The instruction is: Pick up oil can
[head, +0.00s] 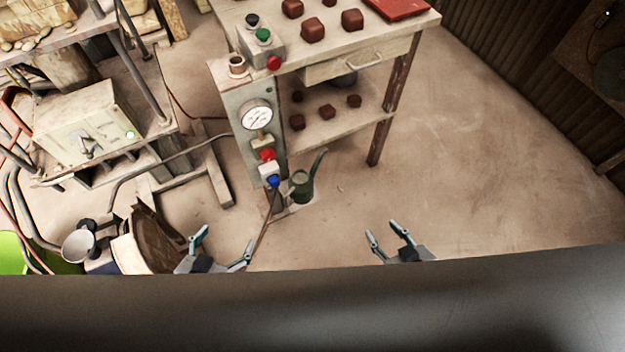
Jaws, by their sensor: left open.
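The oil can (302,186) is a small dark green can with a long thin spout rising to the upper right. It stands upright on the floor beside the foot of the grey control panel. My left gripper (223,246) is open and empty, below and to the left of the can in the picture. My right gripper (385,236) is open and empty, below and to the right of it. Neither gripper touches the can.
The control panel (243,95) with gauge and a workbench (330,65) holding brown blocks stand behind the can. A hose runs down near the can. A metal pan (78,246) and machinery lie at left. The floor (470,170) at right is clear.

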